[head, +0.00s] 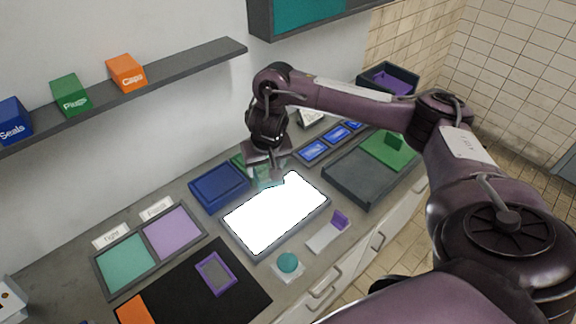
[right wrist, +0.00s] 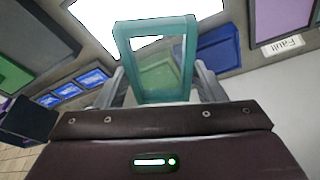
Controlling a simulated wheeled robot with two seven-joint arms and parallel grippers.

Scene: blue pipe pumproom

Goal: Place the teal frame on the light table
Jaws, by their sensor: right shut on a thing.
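The light table (head: 275,215) is a bright white panel in a dark rim in the middle of the counter. My right gripper (head: 267,172) points down over its back edge, shut on the teal frame (head: 268,185). In the right wrist view the teal frame (right wrist: 128,50) is an open rectangle between my two fingers (right wrist: 162,85), its far bar overlapping the glowing light table (right wrist: 100,15). The gripper hides part of the frame in the head view. I cannot tell how high it is held. My left gripper is out of view.
A blue bin (head: 219,187) and a partly hidden green bin (head: 240,162) stand behind the light table. A purple frame (head: 215,272) lies on a black mat (head: 185,300) at front left. A dark tray (head: 358,172) is at right. A shelf (head: 190,72) runs above.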

